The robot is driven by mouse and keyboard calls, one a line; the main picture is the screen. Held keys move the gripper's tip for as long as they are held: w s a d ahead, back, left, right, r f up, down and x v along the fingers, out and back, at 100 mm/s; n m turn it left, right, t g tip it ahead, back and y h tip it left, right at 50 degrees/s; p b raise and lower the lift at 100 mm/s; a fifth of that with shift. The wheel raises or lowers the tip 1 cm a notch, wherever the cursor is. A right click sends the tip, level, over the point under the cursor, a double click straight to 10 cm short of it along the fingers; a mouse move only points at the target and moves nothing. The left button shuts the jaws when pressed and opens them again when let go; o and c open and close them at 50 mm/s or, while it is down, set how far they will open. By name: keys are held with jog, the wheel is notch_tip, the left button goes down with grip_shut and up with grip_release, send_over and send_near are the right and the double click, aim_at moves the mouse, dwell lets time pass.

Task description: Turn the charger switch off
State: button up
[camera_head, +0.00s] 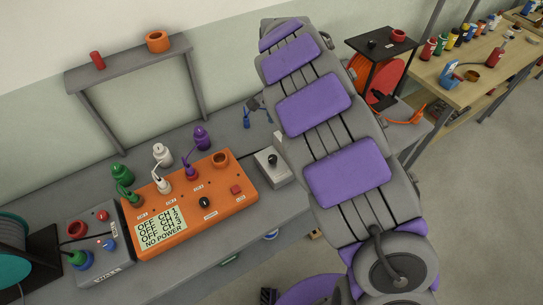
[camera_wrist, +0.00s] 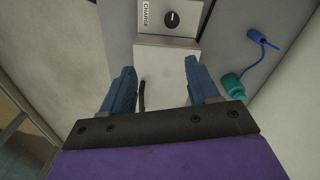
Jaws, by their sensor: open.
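The charger is a small light-grey box (camera_head: 274,166) with a black round switch knob (camera_head: 272,159) on its top panel, right of the orange power unit. In the wrist view its panel (camera_wrist: 190,22) reads CHARGE, and the black knob (camera_wrist: 172,19) bears a pale pointer mark; its setting is too small to tell surely. My gripper (camera_wrist: 160,78) has its two blue fingers spread apart, with nothing held between them. In the picture the knob lies above the fingertips, beyond them and apart from them. My arm hides the gripper in the head view.
The orange unit (camera_head: 215,205) displays OFF channels and NO POWER, with green, white and purple plugs. A grey WALL box (camera_head: 90,238) stands left. A grey shelf frame (camera_head: 127,62) rises behind. A teal cylinder (camera_wrist: 233,88) and blue cable (camera_wrist: 262,55) lie right of my fingers.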

aim_at(271, 158)
jog(key=a+f+b, duration=0.1)
jog(key=f, duration=0.5)
jog(key=f+b, duration=0.1)
jog(key=f, duration=0.6)
jog(key=w+a+f+b, duration=0.1)
jog(key=f, duration=0.5)
jog(key=shift+a+f, duration=0.15)
jog(key=shift+a, duration=0.2)
jog(key=c, duration=1)
